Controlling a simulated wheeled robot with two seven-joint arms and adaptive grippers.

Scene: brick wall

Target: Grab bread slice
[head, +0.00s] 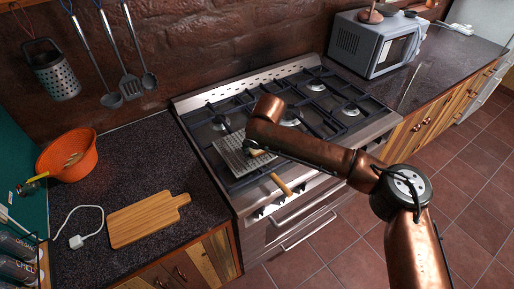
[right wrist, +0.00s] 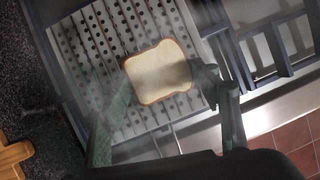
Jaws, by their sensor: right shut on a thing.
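The bread slice (right wrist: 158,70), pale with a brown crust, is in the right wrist view over a perforated metal grill plate (right wrist: 92,42). My right gripper (right wrist: 164,86) has one finger on each side of the slice and is shut on it. I cannot tell whether the slice rests on the plate or is slightly above it. In the head view the grill plate (head: 232,152) lies on the stove, its wooden handle (head: 281,184) pointing to the front. My right arm hides most of the slice and gripper there. My left gripper is not in view.
The stove's black grates (head: 316,84) surround the plate. A wooden cutting board (head: 146,219) lies on the dark left counter, with an orange bowl (head: 67,156) and a white cable plug (head: 76,241) near it. A microwave (head: 374,43) stands on the right counter.

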